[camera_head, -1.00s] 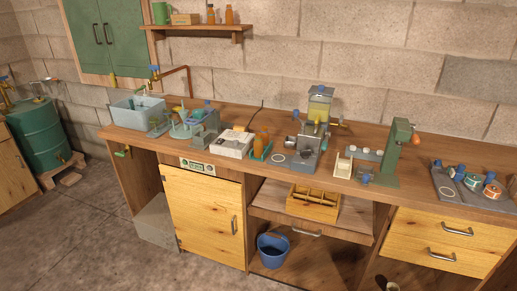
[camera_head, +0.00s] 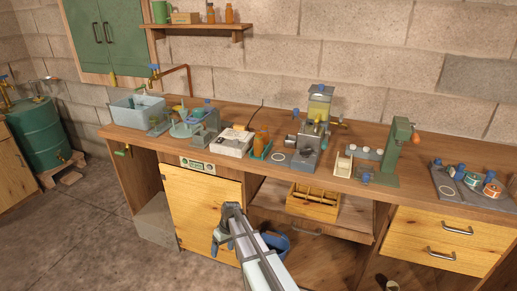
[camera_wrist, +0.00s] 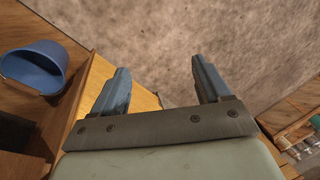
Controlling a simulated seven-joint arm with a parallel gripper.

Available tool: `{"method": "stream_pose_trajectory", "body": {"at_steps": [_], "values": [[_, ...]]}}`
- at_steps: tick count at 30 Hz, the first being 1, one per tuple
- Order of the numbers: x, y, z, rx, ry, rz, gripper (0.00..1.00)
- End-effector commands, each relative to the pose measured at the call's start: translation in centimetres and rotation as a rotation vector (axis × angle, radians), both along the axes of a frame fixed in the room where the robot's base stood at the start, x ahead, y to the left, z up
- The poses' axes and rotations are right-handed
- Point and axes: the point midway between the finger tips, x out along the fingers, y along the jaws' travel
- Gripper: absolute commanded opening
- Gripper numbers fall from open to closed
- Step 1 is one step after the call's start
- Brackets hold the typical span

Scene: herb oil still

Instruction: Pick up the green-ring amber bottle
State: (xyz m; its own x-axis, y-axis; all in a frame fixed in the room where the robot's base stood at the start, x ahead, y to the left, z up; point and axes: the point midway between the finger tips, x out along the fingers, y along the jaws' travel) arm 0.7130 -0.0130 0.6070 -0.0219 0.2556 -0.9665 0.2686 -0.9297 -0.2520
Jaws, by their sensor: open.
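An amber bottle (camera_head: 261,145) stands in a small green tray on the bench, right of the white box. Two more small amber bottles, one on the left (camera_head: 211,14) and one on the right (camera_head: 229,14), stand on the wall shelf. Ring colours are too small to tell, so I cannot tell which bottle has the green ring. My gripper (camera_head: 228,228) is low in front of the bench, before the pale cabinet door and well below the bottles. In the wrist view my gripper (camera_wrist: 162,85) has its blue fingers apart, with nothing between them but floor.
A blue bucket (camera_wrist: 35,65) is close beside my gripper, under the bench. A wooden divided crate (camera_head: 314,203) sits on the open shelf under the bench top. A white box (camera_head: 234,142), a grey machine (camera_head: 310,145) and a green press (camera_head: 393,150) crowd the bench around the amber bottle.

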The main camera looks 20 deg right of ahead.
Motion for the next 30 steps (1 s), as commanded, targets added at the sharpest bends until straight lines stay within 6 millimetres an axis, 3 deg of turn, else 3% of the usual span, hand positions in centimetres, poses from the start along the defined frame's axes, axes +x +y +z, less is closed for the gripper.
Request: {"method": "stream_pose_trajectory", "body": {"at_steps": [1, 3, 11, 15, 24, 30], "values": [[2.3, -0.3, 1.7, 0.008, -0.032, 0.011, 0.76], [4.6, -0.6, 4.0, 0.019, -0.071, 0.027, 0.76], [12.3, -1.9, 13.5, 0.053, -0.217, 0.094, 0.76], [16.0, -2.6, 19.3, 0.065, -0.299, 0.132, 0.76], [21.8, -4.6, 32.1, 0.078, -0.462, 0.219, 0.76], [23.7, -7.8, 40.2, 0.062, -0.543, 0.282, 0.76]]}}
